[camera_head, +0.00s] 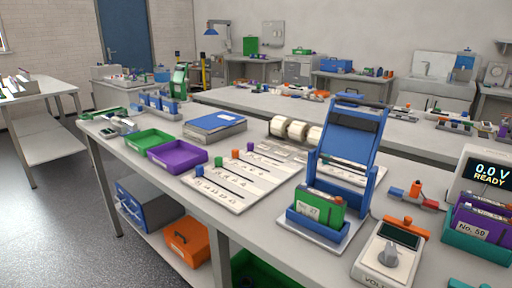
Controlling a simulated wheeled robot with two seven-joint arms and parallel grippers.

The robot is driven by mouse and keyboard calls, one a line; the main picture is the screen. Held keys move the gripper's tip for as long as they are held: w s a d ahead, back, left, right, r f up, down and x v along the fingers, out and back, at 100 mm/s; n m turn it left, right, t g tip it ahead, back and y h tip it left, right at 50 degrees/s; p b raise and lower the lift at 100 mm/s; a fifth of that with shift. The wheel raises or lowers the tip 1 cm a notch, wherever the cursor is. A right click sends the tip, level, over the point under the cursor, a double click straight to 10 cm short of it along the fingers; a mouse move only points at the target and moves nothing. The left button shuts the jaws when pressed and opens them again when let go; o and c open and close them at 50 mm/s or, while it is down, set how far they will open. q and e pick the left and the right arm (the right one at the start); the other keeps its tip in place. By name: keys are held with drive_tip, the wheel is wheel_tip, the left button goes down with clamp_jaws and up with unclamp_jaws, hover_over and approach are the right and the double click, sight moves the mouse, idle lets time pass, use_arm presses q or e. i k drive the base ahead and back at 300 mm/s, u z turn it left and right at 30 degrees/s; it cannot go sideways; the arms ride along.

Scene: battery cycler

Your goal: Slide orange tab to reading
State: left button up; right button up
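A pale board (232,187) with several dark slider lanes lies on the bench in the middle of the view. The small orange tab (250,147) stands at the far left end of its lane. The board's printed labels are too small to read. A tester display (490,173) at the right reads "0.0 V READY". Neither of my grippers is in view.
A blue upright stand (345,140) holding a green pack (318,208) is right of the board. A meter (390,250) with an orange bar stands front right. Purple (177,155) and green (149,141) trays lie left; cream rolls (295,130) stand behind.

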sight(235, 154)
drive_tip(key=u, duration=1.9)
drive_tip(key=i, duration=0.9)
drive_tip(key=z, duration=2.05)
